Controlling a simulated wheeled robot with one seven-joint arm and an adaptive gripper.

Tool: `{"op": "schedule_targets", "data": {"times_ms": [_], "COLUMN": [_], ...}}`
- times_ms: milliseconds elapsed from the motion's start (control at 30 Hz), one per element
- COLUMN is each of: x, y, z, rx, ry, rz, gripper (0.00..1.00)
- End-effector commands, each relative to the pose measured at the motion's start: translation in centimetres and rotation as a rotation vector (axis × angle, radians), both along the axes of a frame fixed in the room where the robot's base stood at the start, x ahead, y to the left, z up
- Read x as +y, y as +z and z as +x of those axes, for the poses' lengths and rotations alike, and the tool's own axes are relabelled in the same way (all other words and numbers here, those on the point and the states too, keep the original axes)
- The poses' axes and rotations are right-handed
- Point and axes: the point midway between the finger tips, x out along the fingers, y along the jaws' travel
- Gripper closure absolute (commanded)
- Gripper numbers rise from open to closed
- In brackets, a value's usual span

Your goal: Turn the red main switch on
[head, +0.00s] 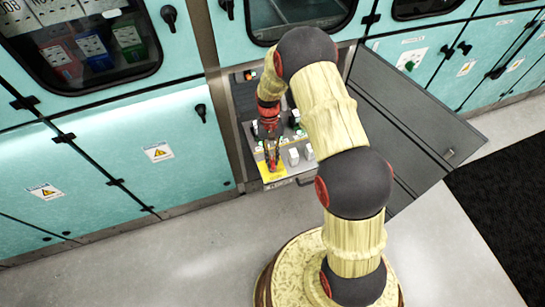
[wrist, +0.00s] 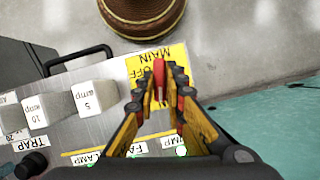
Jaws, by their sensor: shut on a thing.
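The red main switch (wrist: 159,78) stands on a yellow plate lettered MAIN and OFF (wrist: 146,64) at the edge of a grey panel. In the wrist view my gripper (wrist: 160,85) reaches over the plate, with its fingers on either side of the red handle and shut on it. Part of the handle and some of the plate's lettering are hidden by the fingers. In the head view my gripper (head: 271,165) points down at the yellow plate (head: 268,179), which is at the panel's near left corner. The switch is hard to tell from the gripper there.
White switches marked 5 amp (wrist: 97,97) and 10 amp (wrist: 43,111) sit beside the plate. Several labels and indicators lie along the panel. An open grey door (head: 410,120) stands to the right. Teal cabinets (head: 145,165) flank the panel.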

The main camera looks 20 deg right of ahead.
Motion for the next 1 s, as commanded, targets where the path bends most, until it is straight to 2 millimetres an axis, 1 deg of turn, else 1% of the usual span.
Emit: {"op": "schedule_targets", "data": {"times_ms": [200,400,967,1000], "x": [0.13,0.12,0.12,0.12], "y": [0.12,0.09,0.04,0.04], "z": [0.08,0.09,0.10,0.10], "rx": [-0.001,-0.002,-0.003,-0.003], "ry": [0.128,0.194,0.224,0.223], "rz": [0.000,0.000,0.000,0.000], "gripper": [1.00,1.00,1.00,0.87]}}
